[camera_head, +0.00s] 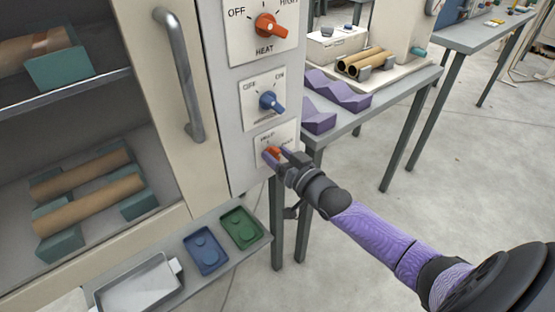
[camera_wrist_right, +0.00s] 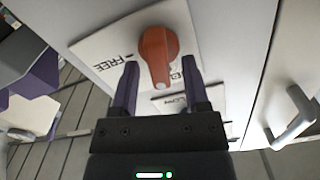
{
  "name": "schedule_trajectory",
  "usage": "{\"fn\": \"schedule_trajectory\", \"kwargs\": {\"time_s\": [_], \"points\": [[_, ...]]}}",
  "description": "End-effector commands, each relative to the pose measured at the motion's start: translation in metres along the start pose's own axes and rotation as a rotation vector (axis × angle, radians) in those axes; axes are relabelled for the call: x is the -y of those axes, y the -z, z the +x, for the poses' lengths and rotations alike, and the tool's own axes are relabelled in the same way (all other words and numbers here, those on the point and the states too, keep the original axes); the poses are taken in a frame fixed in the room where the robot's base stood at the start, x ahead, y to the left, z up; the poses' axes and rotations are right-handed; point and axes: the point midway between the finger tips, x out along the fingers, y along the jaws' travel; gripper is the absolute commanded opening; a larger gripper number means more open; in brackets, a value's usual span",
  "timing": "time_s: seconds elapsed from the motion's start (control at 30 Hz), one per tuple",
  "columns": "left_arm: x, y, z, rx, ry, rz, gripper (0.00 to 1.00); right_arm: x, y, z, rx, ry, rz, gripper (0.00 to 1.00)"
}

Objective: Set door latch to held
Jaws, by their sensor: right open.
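The door latch is a small orange-red knob (camera_head: 272,152) on a white label plate (camera_head: 262,142), low on the machine's side panel. In the right wrist view the knob (camera_wrist_right: 158,55) shows large, on a plate reading FREE (camera_wrist_right: 110,60) and a partly covered second word. My right gripper (camera_head: 276,155) is at the latch; in the wrist view its two purple fingers (camera_wrist_right: 160,92) stand open on either side of the knob's lower end. I cannot tell whether they touch it. The knob's exact setting is partly hidden. My left gripper is not in view.
Above the latch are a blue knob (camera_head: 270,101) and an orange HEAT knob (camera_head: 268,25). The door handle (camera_head: 181,75) is to the left. A shelf below holds a blue tray (camera_head: 206,252) and a green tray (camera_head: 240,228). A table (camera_head: 412,82) with purple blocks stands to the right.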

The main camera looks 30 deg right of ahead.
Motion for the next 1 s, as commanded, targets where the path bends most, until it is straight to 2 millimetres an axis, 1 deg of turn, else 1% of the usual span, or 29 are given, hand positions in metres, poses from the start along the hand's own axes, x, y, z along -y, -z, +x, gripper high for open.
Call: {"fn": "schedule_trajectory", "kwargs": {"time_s": [0.2, 0.37, 0.4, 0.47, 0.5, 0.7, 0.77, 0.83, 0.9, 1.0], "points": [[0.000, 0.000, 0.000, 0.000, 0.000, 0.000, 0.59, 0.000, 0.001, 0.001, 0.001, 0.000, 0.000, 0.59], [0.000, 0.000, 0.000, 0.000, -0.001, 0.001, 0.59, 0.000, 0.000, 0.000, 0.000, 0.000, 0.000, 0.25], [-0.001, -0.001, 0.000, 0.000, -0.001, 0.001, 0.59, 0.000, 0.000, 0.000, 0.000, 0.000, 0.000, 0.16], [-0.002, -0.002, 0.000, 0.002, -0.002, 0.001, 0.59, 0.000, 0.000, 0.000, 0.001, 0.000, 0.000, 0.04], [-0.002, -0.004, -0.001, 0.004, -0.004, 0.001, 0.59, 0.000, 0.000, 0.000, 0.000, 0.000, 0.000, 0.00], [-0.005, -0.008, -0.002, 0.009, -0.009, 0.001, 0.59, 0.001, 0.001, 0.000, 0.000, -0.001, -0.011, 0.00], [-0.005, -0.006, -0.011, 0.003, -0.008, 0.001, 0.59, 0.002, 0.005, 0.000, -0.001, -0.001, -0.082, 0.00], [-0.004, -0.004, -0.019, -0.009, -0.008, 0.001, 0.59, 0.004, 0.005, 0.000, -0.001, -0.002, -0.190, 0.00], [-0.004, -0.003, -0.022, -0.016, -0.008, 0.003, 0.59, 0.004, 0.003, 0.000, 0.000, -0.001, -0.265, 0.00], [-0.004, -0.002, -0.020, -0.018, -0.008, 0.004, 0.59, 0.004, 0.000, 0.000, 0.000, 0.000, -0.286, 0.00]]}}
